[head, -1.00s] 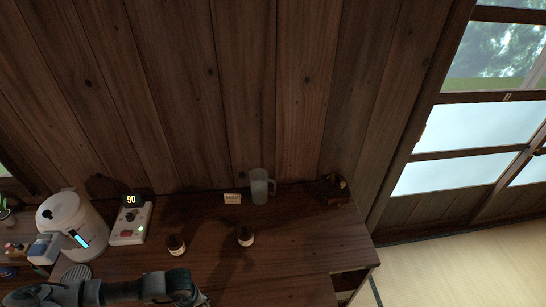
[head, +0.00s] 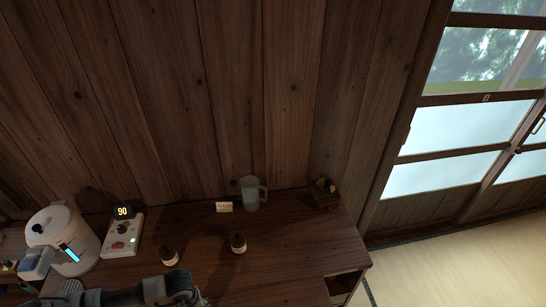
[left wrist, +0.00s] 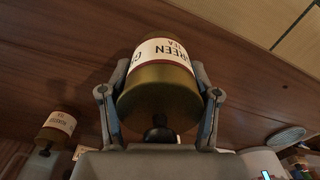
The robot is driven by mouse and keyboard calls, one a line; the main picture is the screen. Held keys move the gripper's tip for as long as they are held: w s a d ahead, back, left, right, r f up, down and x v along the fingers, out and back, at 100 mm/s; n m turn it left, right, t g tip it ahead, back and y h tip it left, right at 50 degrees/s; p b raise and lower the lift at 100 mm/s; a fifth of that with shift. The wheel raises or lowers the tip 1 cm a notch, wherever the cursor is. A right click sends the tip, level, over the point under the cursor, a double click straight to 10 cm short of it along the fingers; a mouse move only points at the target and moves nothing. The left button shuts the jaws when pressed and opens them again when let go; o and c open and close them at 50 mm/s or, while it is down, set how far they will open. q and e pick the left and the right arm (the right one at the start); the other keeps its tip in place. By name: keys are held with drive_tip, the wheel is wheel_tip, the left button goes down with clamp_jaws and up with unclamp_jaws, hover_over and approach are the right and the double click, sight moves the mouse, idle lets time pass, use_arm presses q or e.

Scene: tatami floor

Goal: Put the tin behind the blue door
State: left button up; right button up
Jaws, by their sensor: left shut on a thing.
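A dark gold tin (left wrist: 158,85) with a white label reading GREEN TEA fills the middle of the left wrist view. My left gripper (left wrist: 159,97) is shut on it, one finger on each side. In the head view my left gripper (head: 187,292) is at the bottom edge, low over the counter, its fingers mostly hidden. I cannot tell whether one is the held tin. Another labelled tin (left wrist: 55,130) shows in the left wrist view. No blue door is visible.

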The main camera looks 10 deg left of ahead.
use_arm(q)
drive_tip(key=w+d+r+m, duration=0.3)
drive_tip(key=w+d+r, duration=0.1)
drive_tip(key=w, duration=0.6)
drive_tip(key=shift+r, duration=0.65)
drive_tip(key=w+d+r+m, duration=0.1)
drive_tip(key=w+r, duration=0.1)
drive_tip(key=w+d+r+m, duration=0.1)
drive_tip(key=w+d+r, duration=0.1)
drive_tip(key=r, duration=0.1)
drive_tip(key=w+d+r+m, duration=0.2)
drive_tip(key=shift+w+r, duration=0.15)
drive_tip(key=shift+r, duration=0.2)
